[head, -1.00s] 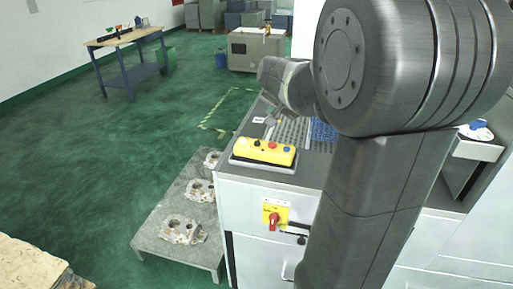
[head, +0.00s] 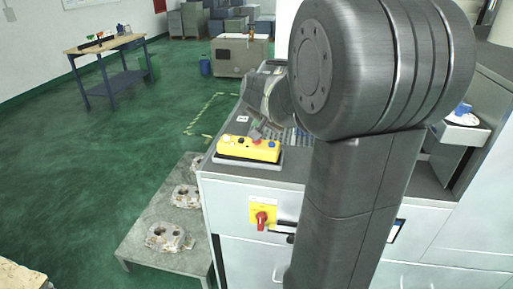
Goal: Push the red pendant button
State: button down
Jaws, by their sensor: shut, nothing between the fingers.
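The yellow pendant (head: 236,149) lies in a dark grey holder on the near left corner of the grey cabinet top. Its red button (head: 256,142) is near the middle of its top face, with a blue button (head: 271,144) to the right. My gripper (head: 256,135) is shut and empty, pointing down just above or at the red button. It partly covers the pendant's back edge. I cannot tell whether the tip touches the button.
A red rotary switch on a yellow plate (head: 262,216) is on the cabinet front below. A low bench with several castings (head: 167,238) stands at the left. A worktable (head: 105,46) is farther back. Green floor between is clear.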

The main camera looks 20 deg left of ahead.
aim_at(258, 142)
jog(key=shift+f+b, duration=0.7)
jog(key=shift+f, duration=0.65)
jog(key=shift+f, duration=0.15)
dwell(0.8)
jog(key=shift+f+b, duration=0.25)
jog(key=shift+b, duration=0.15)
jog(key=shift+f+b, duration=0.4)
jog(key=shift+f, duration=0.1)
dwell(0.5)
dwell(0.3)
jog(key=shift+r+p, duration=0.7)
jog(key=shift+r, duration=0.25)
jog(key=shift+r+p, duration=1.8)
jog(key=shift+r, duration=0.7)
